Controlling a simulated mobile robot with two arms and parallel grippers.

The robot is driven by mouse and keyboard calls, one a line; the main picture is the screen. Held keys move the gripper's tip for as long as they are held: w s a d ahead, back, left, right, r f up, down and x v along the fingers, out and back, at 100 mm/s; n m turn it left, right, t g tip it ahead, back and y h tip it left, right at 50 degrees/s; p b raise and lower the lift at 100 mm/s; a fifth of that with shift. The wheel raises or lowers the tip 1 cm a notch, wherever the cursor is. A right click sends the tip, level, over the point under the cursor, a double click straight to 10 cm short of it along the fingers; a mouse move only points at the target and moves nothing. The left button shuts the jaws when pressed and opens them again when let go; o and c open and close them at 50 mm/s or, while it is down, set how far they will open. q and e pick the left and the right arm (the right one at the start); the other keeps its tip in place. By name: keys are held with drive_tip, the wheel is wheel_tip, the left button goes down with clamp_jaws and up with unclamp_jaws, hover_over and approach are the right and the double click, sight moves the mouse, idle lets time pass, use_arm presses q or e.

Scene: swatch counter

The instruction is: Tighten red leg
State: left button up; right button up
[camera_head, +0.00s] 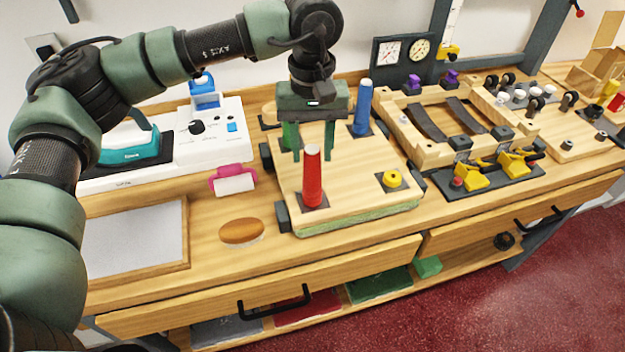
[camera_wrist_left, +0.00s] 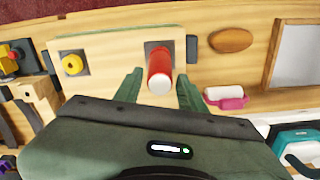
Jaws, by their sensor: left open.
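The red leg (camera_head: 312,178) stands upright on a dark square plate at the front left of a wooden board (camera_head: 345,203). In the left wrist view the red leg (camera_wrist_left: 159,70) shows its pale tip between the fingers. My left gripper (camera_head: 310,155) points down just behind and above the red leg. Its two green fingers (camera_wrist_left: 158,85) are apart, and nothing is gripped. A blue leg (camera_head: 363,108) stands at the back right of the board. A green leg (camera_head: 290,135) is partly hidden by my left gripper. A short yellow piece (camera_head: 393,179) sits at the front right. My right gripper does not show.
A brown oval brush (camera_head: 242,231) lies front left of the board. A pink holder with a white roll (camera_head: 234,180), a teal iron (camera_head: 130,148) and a framed tray (camera_head: 137,240) are farther left. A wooden frame jig (camera_head: 430,150) and yellow clamps (camera_head: 472,175) crowd the right.

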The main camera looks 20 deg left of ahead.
use_arm(q)
drive_tip(key=shift+n, duration=0.7)
drive_tip(key=shift+f+n+b, duration=0.15)
drive_tip(key=shift+n+b, duration=0.4)
drive_tip(key=shift+n, duration=0.65)
drive_tip(key=n+b, duration=0.1)
drive_tip(key=n, duration=0.5)
drive_tip(key=shift+b, duration=0.3)
drive_tip(key=n, duration=0.3)
drive_tip(key=shift+r, duration=0.2)
